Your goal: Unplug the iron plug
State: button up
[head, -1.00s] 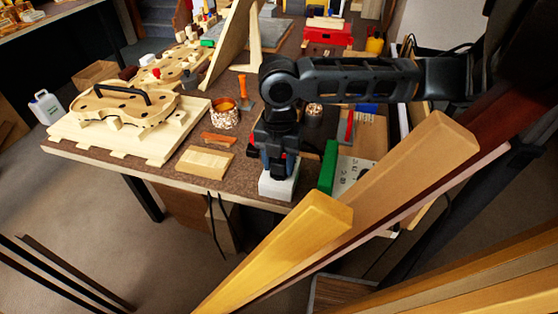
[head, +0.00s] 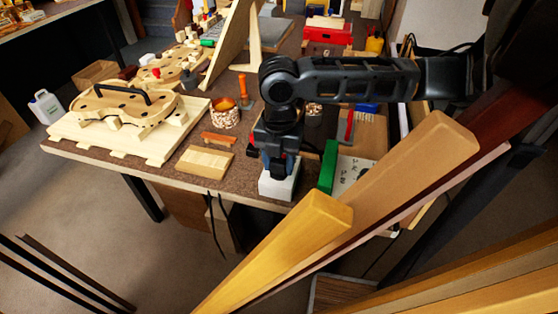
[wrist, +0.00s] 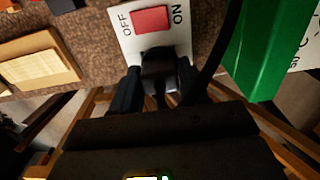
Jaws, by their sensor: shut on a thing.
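A white switched socket box (head: 276,189) sits at the front edge of the bench, under my gripper. In the wrist view the box (wrist: 181,45) shows a red rocker switch (wrist: 151,19) between the words OFF and ON. My gripper (head: 277,168) points down over the box, its fingers shut on the black plug (wrist: 160,68). In the wrist view the fingers lie on both sides of the plug, at the box's lower edge. I cannot tell how deep the plug sits, as the fingers hide its contacts. A black cord (wrist: 213,55) curves past on the right. The iron is not clearly seen.
A green block (head: 328,166) stands close to the right of the box. A pale wood block (head: 204,162) and a violin mould (head: 125,104) lie to the left. Long timber pieces (head: 400,180) cross the front right. Dark cords (head: 215,225) hang below the bench edge.

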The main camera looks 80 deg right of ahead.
aim_at(279, 161)
jog(key=shift+r+p, duration=0.6)
jog(key=shift+r, duration=0.2)
dwell(0.9)
jog(key=shift+r+p, duration=0.55)
jog(key=shift+r, duration=0.2)
jog(key=shift+r, duration=0.1)
jog(key=shift+r+p, duration=2.75)
jog(key=shift+r, duration=0.65)
